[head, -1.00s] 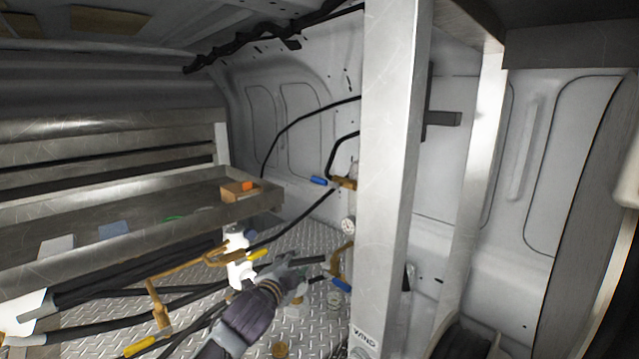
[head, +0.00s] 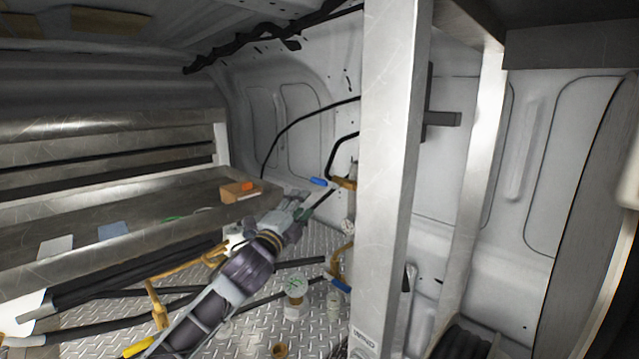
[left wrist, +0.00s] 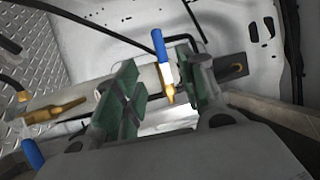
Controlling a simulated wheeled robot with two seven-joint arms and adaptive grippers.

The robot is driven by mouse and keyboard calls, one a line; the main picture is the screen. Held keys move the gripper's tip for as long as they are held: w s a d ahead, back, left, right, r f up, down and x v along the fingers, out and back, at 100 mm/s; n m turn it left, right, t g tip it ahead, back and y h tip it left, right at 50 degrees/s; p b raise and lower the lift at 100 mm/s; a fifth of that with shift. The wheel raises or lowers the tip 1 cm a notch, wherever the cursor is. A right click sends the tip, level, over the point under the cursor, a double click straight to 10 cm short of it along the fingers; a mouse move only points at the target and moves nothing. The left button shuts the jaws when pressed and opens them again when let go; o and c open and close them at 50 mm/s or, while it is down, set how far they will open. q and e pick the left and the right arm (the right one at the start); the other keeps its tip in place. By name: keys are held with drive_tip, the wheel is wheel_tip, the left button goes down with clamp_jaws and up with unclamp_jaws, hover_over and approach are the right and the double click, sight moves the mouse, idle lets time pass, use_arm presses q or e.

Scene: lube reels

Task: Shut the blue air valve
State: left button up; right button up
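Two blue-handled brass valves show in the head view. The upper blue handle (head: 319,182) sits on a brass body beside the white post, lying nearly level. The lower blue handle (head: 340,286) is by a curved brass fitting near the floor. I cannot tell which is the air valve. My left gripper (head: 300,212) is below and left of the upper handle, apart from it. In the left wrist view its green-padded fingers (left wrist: 165,92) are open and empty, and one blue handle (left wrist: 159,46) appears beyond the gap between them. Another blue handle (left wrist: 33,153) is at lower left.
A tall white post (head: 390,180) stands right of the valves. A metal shelf (head: 150,225) with a small cardboard box (head: 238,191) is at left. Black hoses and yellow-handled brass valves (head: 140,346) lie low at left.

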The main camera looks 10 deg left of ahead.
sight(318, 184)
use_arm(q)
drive_tip(key=shift+w, duration=0.15)
drive_tip(key=shift+p+x, duration=1.55)
drive_tip(key=shift+x, duration=5.2)
drive_tip(key=shift+c, duration=0.4)
clamp_jaws()
